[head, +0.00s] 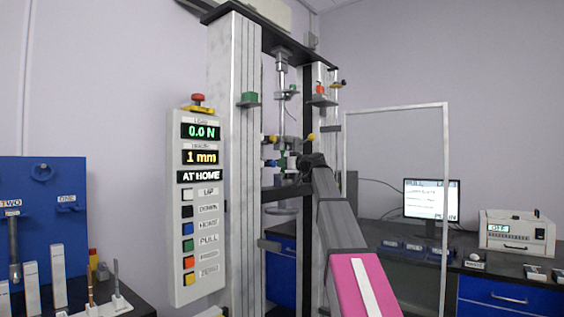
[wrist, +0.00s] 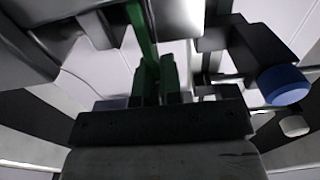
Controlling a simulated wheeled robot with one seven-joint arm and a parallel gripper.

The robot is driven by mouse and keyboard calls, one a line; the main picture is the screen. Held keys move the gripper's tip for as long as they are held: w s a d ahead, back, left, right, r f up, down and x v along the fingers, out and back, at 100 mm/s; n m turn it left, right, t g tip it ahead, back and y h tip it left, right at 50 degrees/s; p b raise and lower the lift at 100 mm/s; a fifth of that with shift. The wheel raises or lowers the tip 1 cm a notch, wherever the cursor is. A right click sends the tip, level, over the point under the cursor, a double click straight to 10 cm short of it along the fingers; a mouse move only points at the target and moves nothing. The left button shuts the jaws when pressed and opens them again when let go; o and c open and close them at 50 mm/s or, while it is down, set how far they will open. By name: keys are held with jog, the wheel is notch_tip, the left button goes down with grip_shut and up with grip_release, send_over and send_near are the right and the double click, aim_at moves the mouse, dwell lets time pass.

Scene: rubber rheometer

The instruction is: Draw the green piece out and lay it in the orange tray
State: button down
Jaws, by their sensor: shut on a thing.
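The green piece (wrist: 142,28) shows in the wrist view as a narrow upright green strip running up from between my fingers to the top edge. My gripper (wrist: 158,82) is shut on its lower part, and the fingers hide some of it. In the head view my gripper (head: 298,162) reaches in between the testing machine's columns at the clamp height. The piece is too small there to tell clearly. Clamp parts with a blue knob (wrist: 284,84) are close on the right in the wrist view. I see no orange tray in either view.
The testing machine's control panel (head: 202,205) reads 0.0 N, 1 mm and AT HOME. A clear guard with a pale frame (head: 445,200) stands right of my arm. A blue tool board (head: 40,225) is at left. A monitor (head: 431,200) and white instrument (head: 517,233) stand on the right bench.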

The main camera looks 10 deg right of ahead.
jog(key=v, duration=1.1)
jog(key=shift+s+d, duration=0.25)
dwell(1.1)
dwell(0.4)
